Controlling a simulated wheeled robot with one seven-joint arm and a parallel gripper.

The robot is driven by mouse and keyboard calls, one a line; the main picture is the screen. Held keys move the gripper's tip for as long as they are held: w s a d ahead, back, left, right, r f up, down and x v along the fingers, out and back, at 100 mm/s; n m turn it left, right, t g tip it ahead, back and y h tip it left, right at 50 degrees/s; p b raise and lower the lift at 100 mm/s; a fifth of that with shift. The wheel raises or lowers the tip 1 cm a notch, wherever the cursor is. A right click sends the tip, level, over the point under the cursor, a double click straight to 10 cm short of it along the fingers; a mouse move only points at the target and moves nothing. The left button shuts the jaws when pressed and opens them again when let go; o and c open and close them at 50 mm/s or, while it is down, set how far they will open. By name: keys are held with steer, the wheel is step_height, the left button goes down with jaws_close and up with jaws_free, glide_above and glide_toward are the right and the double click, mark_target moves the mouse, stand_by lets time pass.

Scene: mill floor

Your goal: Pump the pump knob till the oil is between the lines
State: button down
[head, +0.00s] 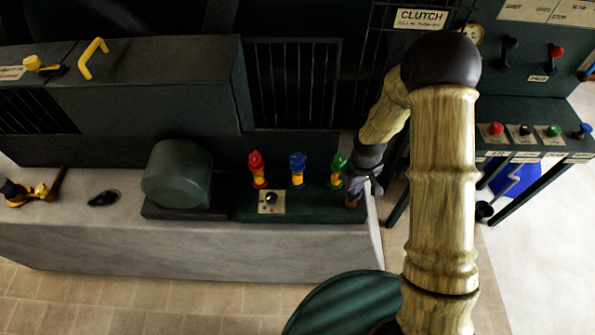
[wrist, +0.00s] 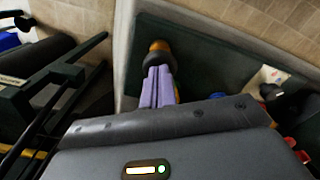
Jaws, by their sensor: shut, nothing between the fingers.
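My gripper (head: 362,186) is low over the right end of the dark green base on the grey plinth. In the wrist view its lilac fingers (wrist: 157,85) are together and empty. Their tips are at a dark round knob with a brown-orange part (wrist: 158,47), likely the pump knob; I cannot tell if they touch it. Something orange shows just right of the fingers. On the base stand three fittings with yellow-orange bodies: red-topped (head: 257,168), blue-topped (head: 297,168) and green-topped (head: 337,168), the last close to my gripper. No oil level or lines can be read.
A small panel with a black dial (head: 271,201) sits at the base's front. A grey-green drum (head: 177,173) stands left. A dark console (head: 535,141) with coloured knobs stands right, beyond a gap. The tiled floor in front is mostly clear.

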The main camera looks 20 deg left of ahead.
steer(key=shift+r+p, duration=0.5)
steer(key=shift+r, duration=0.35)
steer(key=shift+f, duration=0.1)
steer(key=shift+f+b, duration=1.55)
steer(key=shift+f, duration=0.45)
steer(key=shift+r+p, duration=1.6)
steer(key=shift+r, duration=0.5)
steer(key=shift+f, duration=0.25)
steer(key=shift+f+b, duration=1.6)
steer(key=shift+f, duration=0.3)
steer(key=shift+r+p, duration=1.6)
steer(key=shift+r, duration=0.5)
